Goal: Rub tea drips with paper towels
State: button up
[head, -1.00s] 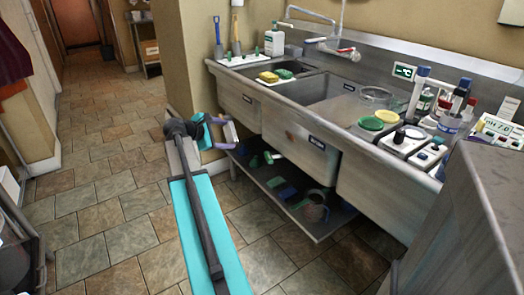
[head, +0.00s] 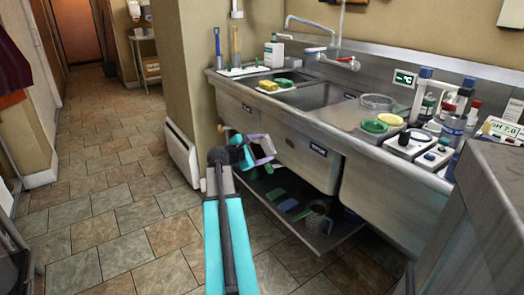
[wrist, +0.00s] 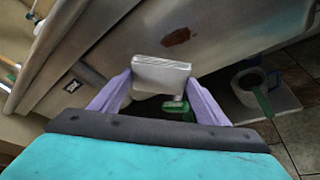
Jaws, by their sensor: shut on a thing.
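My gripper (wrist: 160,88) is shut on a white folded paper towel pad (wrist: 161,74), held between its two lavender fingers in the wrist view. A brown tea drip mark (wrist: 179,37) shows on the grey metal sink front, beyond the pad and a little to its right. The pad appears apart from the mark. In the head view my gripper (head: 263,150) is low before the front of the sink (head: 293,143), above the lower shelf. I cannot make out the brown mark there.
A lower shelf (head: 322,238) under the sink holds several green and blue items and a round container. Bottles and instruments crowd the counter at right. A grey metal block (head: 480,220) stands at the near right. The tiled floor (head: 110,220) at left is clear.

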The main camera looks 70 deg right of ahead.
aim_at(296, 148)
jog(key=shift+s+d, duration=0.1)
jog(key=shift+d, duration=0.1)
jog(key=s+d, duration=0.2)
jog(key=d, duration=0.1)
jog(key=s+d, duration=0.1)
jog(key=shift+d+b, duration=0.3)
jog(key=shift+s+d+p, duration=0.35)
jog(key=shift+s+d, duration=0.25)
jog(key=shift+d, duration=0.3)
dwell(1.6)
jog(key=shift+s, duration=0.1)
jog(key=shift+s+a+p, duration=0.3)
jog(key=shift+s+a, duration=0.2)
jog(key=shift+s, duration=0.25)
jog(key=shift+s+a+p, duration=0.3)
jog(key=shift+s+a, duration=0.2)
jog(key=shift+s, duration=0.2)
jog(key=shift+s+a+p, duration=0.25)
jog(key=shift+s+a, duration=0.25)
jog(key=shift+s, duration=0.3)
jog(key=shift+s+a+p, duration=0.25)
jog(key=shift+s+a, duration=0.2)
jog(key=shift+s, duration=0.35)
